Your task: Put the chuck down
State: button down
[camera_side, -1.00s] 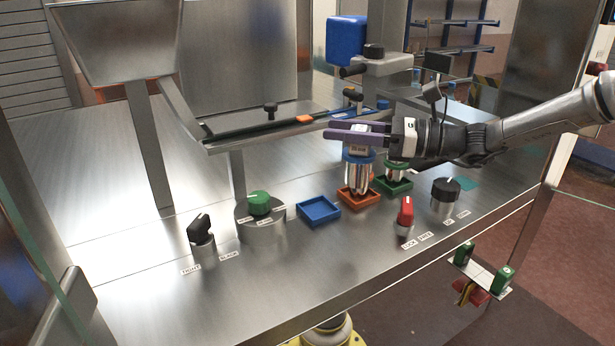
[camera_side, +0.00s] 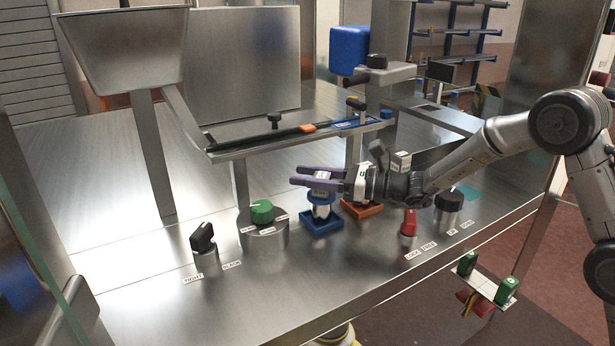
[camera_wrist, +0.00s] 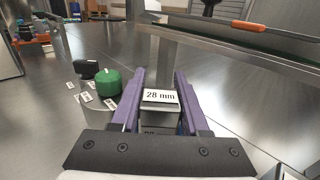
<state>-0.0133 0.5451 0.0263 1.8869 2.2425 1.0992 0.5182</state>
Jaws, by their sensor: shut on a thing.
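My gripper (camera_side: 309,177), with purple fingers, is shut on the chuck (camera_side: 321,205), a silvery piece with a blue collar. The chuck is upright, low at the blue square tray (camera_side: 322,227). Its lower end is within the tray's outline, but I cannot tell whether it touches the tray floor. In the wrist view the chuck's top label, "28 mm" (camera_wrist: 160,96), sits between the two fingers (camera_wrist: 158,92).
The orange tray (camera_side: 376,210) is just right of the blue one, partly behind my gripper. A green knob (camera_side: 261,211), a black knob (camera_side: 202,237) and a red switch (camera_side: 409,223) stand nearby. A rail (camera_side: 270,142) runs behind. Open metal counter lies in front.

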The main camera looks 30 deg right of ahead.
dwell(0.3)
jog(key=c, duration=0.8)
grip_release()
jog(key=shift+f, duration=0.25)
jog(key=shift+c, duration=0.2)
jog(key=o, duration=0.4)
jog(key=shift+o, duration=0.2)
